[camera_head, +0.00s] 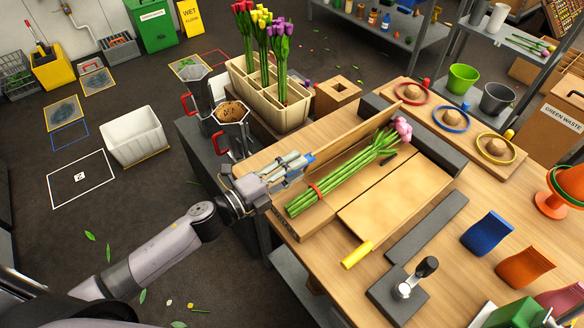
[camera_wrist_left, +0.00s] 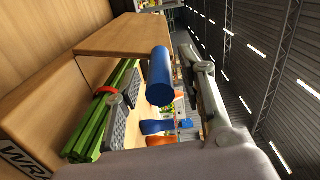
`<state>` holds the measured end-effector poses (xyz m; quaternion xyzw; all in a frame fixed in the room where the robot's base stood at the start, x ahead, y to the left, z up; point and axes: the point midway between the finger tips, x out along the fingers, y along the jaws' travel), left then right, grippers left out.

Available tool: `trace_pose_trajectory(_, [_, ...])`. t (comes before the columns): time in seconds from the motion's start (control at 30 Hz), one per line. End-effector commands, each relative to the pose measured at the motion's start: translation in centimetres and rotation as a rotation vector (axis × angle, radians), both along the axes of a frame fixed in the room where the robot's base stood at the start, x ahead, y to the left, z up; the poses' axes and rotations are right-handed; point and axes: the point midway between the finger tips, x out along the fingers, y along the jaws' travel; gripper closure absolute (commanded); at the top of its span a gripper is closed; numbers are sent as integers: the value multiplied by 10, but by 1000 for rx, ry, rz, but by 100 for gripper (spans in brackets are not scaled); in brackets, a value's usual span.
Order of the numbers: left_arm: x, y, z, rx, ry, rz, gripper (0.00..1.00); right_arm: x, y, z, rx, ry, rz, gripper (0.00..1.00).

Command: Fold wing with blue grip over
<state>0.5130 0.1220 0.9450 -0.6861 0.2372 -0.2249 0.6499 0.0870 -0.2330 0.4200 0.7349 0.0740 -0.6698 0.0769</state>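The wrapping stand holds a tulip bunch (camera_head: 345,172) with green stems, pink heads and a red band; its stems also show in the left wrist view (camera_wrist_left: 95,125). The wing with the blue grip (camera_wrist_left: 125,38) stands raised on the bunch's far left side, seen as a wooden board in the head view (camera_head: 345,142). Its blue grip (camera_wrist_left: 160,75) lies between my left gripper's fingers (camera_wrist_left: 160,90), which look apart around it. In the head view my left gripper (camera_head: 298,165) mostly hides this grip. My right gripper is not in view.
The other wing (camera_head: 395,200), with a yellow grip (camera_head: 357,254), lies flat beside the bunch. A tan planter of tulips (camera_head: 270,110) and metal jugs (camera_head: 232,125) stand close behind my left gripper. A stamp-like tool on a dark block (camera_head: 400,295) is at the front.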

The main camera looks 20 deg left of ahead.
Motion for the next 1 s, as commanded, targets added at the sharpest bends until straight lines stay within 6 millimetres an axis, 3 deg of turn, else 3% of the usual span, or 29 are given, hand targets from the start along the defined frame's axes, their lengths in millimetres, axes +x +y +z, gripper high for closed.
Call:
trace_pose_trajectory(0.43, [-8, 8, -1, 1, 2, 3, 60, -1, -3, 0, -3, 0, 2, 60])
trace_pose_trajectory(1.0, [-85, 67, -1, 0, 2, 3, 60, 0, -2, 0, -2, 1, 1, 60])
